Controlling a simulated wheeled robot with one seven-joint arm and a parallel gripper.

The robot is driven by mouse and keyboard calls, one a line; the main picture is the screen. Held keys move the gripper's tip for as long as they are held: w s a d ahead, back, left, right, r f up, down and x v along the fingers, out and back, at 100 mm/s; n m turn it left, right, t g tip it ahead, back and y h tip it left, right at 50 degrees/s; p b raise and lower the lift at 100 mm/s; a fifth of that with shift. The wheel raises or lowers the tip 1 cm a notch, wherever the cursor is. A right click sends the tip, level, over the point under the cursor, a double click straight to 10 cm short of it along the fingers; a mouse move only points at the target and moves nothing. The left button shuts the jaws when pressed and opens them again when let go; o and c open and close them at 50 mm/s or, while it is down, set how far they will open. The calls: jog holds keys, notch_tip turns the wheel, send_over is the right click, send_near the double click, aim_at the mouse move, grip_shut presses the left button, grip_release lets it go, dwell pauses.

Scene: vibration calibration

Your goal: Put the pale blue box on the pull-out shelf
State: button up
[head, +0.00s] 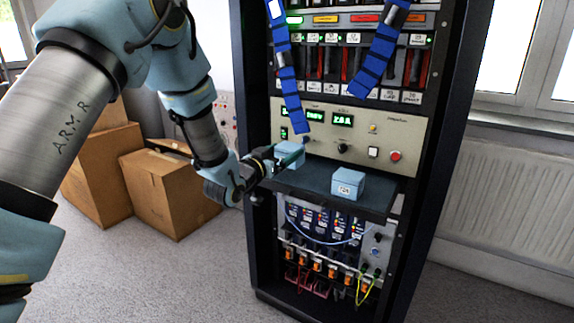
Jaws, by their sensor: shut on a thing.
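My gripper (279,163) reaches in from the left and is shut on a pale blue box (289,153) at the back left of the pull-out shelf (312,181). The dark fingers cover part of this box. I cannot tell whether its underside touches the shelf. A second pale blue box (348,184) with a small white label on its front stands upright on the right part of the shelf, apart from my gripper. The dark, flat shelf sticks out from the rack at mid height.
The black rack (451,130) frames the shelf. A beige instrument panel (385,128) with green displays is right behind it. Blue straps (289,95) hang above. Cables and modules (325,225) sit below. Cardboard boxes (165,195) stand on the floor at left.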

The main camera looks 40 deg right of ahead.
jog(key=shift+f, duration=1.8)
jog(key=shift+f, duration=0.2)
jog(key=o, duration=1.2)
jog(key=shift+o, duration=0.2)
jog(key=shift+r, duration=0.15)
jog(key=shift+a, duration=0.25)
jog(key=b+v, duration=0.1)
jog(key=v, duration=1)
jog(key=shift+a, duration=0.3)
